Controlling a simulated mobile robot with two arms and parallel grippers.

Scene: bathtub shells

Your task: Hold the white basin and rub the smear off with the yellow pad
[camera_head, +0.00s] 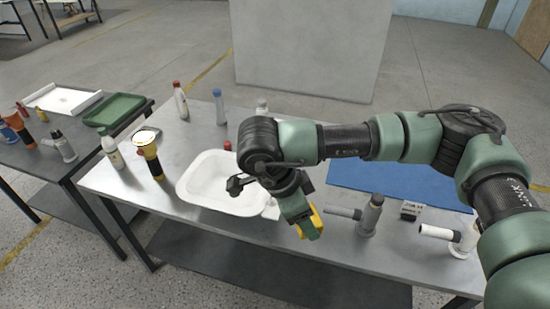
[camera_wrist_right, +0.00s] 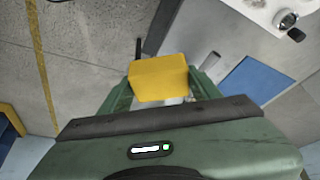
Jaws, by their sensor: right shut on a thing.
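The white basin (camera_head: 212,188) lies on the metal table, partly hidden by my right arm. No smear shows on the part of the basin that I can see. The yellow pad (camera_head: 310,224) is held by my right gripper (camera_head: 304,218), just right of the basin and apart from it in the head view. In the right wrist view the yellow pad (camera_wrist_right: 160,78) sits between the two green fingers, which are shut on it. My left gripper is not in either view.
On the metal table (camera_head: 255,232), several bottles stand behind and left of the basin. A blue mat (camera_head: 400,185) lies to the right, with grey pipe-like tools (camera_head: 368,215) in front of it. A second table at left holds a green tray (camera_head: 115,108) and a white tray (camera_head: 62,100).

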